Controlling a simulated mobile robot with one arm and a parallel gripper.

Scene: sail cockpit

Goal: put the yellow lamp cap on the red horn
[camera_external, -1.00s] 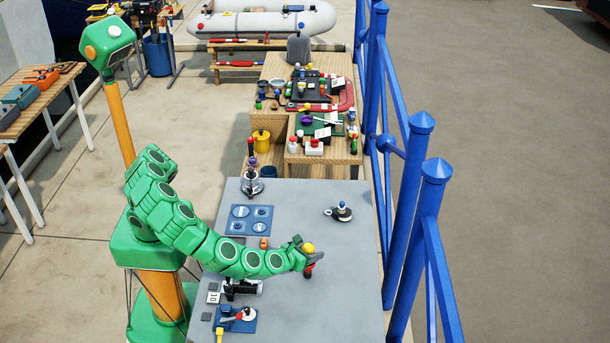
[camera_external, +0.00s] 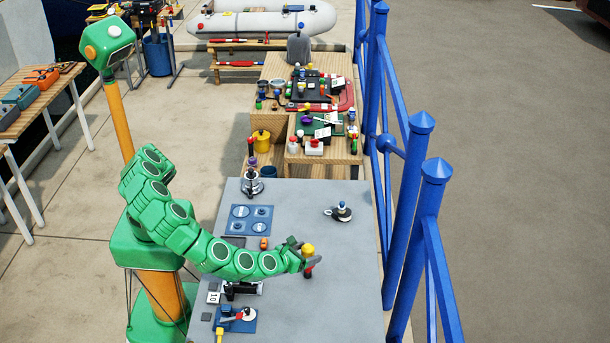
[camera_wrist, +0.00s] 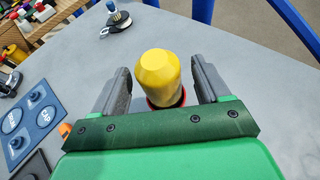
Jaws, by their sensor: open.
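The yellow lamp cap (camera_external: 308,249) sits upright on top of the red horn (camera_external: 308,272), on the grey table. In the wrist view the yellow cap (camera_wrist: 160,72) fills the space between the fingers, and a red rim (camera_wrist: 166,104) shows just below it. My gripper (camera_external: 303,254) is open around the cap, one finger on each side. In the wrist view my gripper (camera_wrist: 161,80) shows a gap between the cap and each finger. Most of the horn is hidden there by the cap.
A black-and-white fitting (camera_external: 341,213) stands at the back right. Blue railing posts (camera_external: 412,235) line the right edge. The table's right middle is clear.

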